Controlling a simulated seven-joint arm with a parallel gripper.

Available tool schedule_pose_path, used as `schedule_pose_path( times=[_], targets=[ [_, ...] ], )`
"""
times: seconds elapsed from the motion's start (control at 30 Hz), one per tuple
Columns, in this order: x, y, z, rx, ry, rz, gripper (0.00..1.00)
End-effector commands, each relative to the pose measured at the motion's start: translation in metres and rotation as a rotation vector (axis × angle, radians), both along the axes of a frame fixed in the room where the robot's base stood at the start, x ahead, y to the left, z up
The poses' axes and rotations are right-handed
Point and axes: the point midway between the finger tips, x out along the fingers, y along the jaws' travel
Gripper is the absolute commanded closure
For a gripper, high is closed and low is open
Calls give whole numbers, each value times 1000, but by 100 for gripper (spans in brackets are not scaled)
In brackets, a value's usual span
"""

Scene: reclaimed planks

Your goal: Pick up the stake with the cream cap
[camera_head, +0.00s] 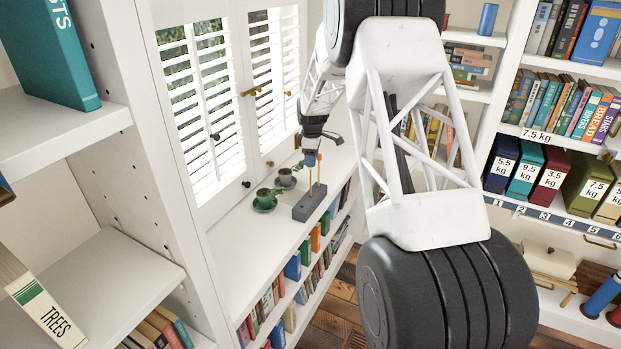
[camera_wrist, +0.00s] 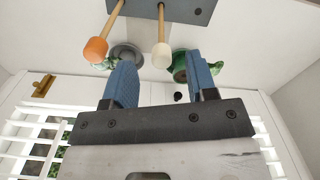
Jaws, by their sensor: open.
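The stake with the cream cap (camera_wrist: 162,55) stands in a grey block (camera_wrist: 185,10). A stake with an orange cap (camera_wrist: 95,50) stands in the same block, outside the left finger. In the head view the block (camera_head: 310,203) sits on the white window shelf, and my open gripper (camera_head: 310,160) is at the stakes' tops. The cream cap is hidden there.
White shutters (camera_head: 205,100) rise behind. The near-left end of the shelf (camera_head: 240,250) is clear.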

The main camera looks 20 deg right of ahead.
Motion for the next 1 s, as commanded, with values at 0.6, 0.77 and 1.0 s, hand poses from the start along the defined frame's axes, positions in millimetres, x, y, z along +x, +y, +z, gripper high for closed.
schedule_pose_path(
  times=[0.6,0.77,1.0],
  targets=[
    [0,3,-49,0,0,0,48],
    [0,3,-49,0,0,0,48],
    [0,3,-49,0,0,0,48]
  ],
)
